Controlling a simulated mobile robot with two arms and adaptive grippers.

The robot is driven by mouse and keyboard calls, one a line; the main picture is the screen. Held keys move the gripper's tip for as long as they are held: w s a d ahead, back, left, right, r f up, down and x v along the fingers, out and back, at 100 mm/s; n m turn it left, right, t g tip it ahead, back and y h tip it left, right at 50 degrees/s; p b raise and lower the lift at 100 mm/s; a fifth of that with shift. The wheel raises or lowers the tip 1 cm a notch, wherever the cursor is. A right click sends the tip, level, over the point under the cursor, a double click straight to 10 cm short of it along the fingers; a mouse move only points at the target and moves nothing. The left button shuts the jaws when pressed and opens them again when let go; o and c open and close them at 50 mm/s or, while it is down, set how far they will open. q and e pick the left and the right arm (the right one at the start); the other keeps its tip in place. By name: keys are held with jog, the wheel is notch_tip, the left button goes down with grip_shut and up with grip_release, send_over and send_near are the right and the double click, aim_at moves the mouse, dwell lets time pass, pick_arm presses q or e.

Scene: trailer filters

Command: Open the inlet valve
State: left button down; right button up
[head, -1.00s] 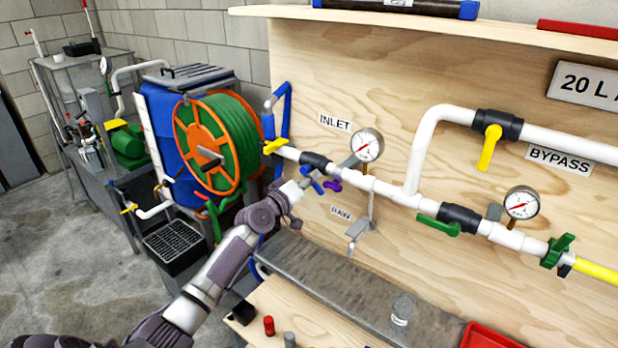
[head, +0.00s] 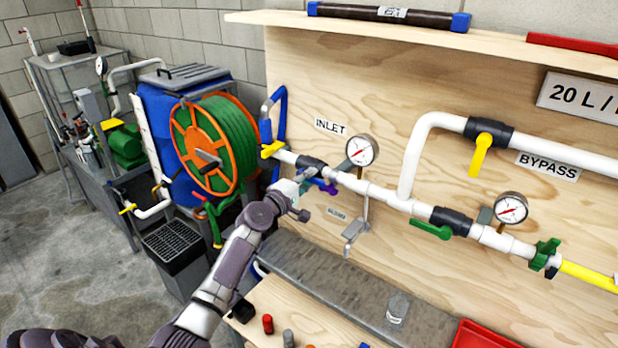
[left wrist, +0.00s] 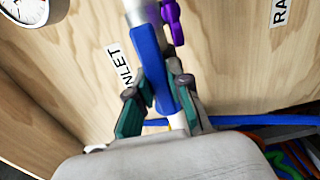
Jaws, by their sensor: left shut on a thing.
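The inlet valve's blue lever handle (head: 307,187) is on the white pipe below the INLET label (head: 331,127), beside the valve's black body (head: 311,164). My left gripper (head: 301,182) is at it, partly covering it in the head view. In the left wrist view the blue handle (left wrist: 153,62) passes between the two fingers of my left gripper (left wrist: 160,100), which is shut on it. There the handle lies nearly along the white pipe, at a slight angle. My right gripper is not in view.
A purple handle (head: 327,188) is close beside the gripper. A pressure gauge (head: 360,150) sits just right. A metal ledge (head: 330,270) runs below.

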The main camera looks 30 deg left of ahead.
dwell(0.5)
pick_arm(q)
jog(key=c, duration=1.1)
grip_release()
jog(key=shift+o, duration=0.2)
jog(key=s+a, duration=0.1)
jog(key=s, duration=1.1)
